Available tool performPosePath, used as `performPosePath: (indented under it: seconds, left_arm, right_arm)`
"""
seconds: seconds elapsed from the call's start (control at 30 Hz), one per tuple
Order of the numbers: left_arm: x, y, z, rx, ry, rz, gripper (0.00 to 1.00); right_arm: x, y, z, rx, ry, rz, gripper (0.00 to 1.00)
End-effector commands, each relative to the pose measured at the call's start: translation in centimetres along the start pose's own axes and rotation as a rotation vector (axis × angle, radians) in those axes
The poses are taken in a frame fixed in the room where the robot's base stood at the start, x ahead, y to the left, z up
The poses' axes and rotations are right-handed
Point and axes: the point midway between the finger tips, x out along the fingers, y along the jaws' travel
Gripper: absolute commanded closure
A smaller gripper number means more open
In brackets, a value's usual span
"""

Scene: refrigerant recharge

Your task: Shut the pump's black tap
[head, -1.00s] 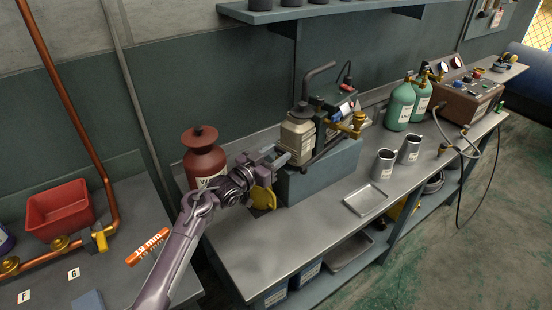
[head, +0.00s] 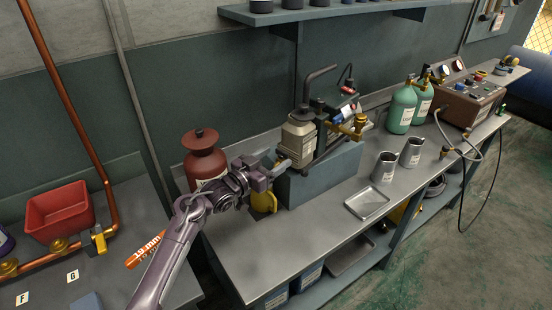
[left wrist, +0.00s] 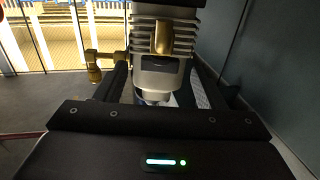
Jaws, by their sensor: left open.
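The pump (head: 299,139) stands on a blue-grey block (head: 325,172) on the steel bench. It has a pale body, dark upright parts and a brass fitting (head: 358,126) on its right side. My left gripper (head: 283,165) is open and close to the left side of the pump, at about the height of the block's top. I cannot tell whether it touches anything. In the left wrist view the pale finned pump body (left wrist: 163,68) is straight ahead, with a brass part on its front and a brass valve (left wrist: 95,66) to the left. I cannot clearly make out the black tap.
A dark red tank (head: 204,160) stands behind my left wrist. A yellow object (head: 264,203) is just below the gripper. Metal jugs (head: 385,167), a shallow tray (head: 366,203) and green cylinders (head: 402,108) stand to the right. The bench front is clear.

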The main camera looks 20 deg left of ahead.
Motion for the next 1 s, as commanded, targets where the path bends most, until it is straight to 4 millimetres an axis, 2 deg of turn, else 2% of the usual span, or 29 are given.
performPosePath:
  seconds: [0.2, 0.4, 1.0]
  left_arm:
    - [-3.8, 0.0, 0.4, 0.003, -0.003, 0.000, 0.36]
    - [-5.9, 0.0, 0.2, 0.001, -0.002, 0.000, 0.36]
    - [-6.3, 0.3, 0.5, 0.005, -0.021, -0.009, 0.36]
  right_arm:
    - [1.2, 0.0, 0.1, 0.000, 0.000, 0.000, 0.64]
    - [1.6, -0.1, 0.2, 0.000, 0.000, 0.000, 0.64]
    - [1.6, -0.1, 0.1, 0.000, 0.000, -0.001, 0.64]
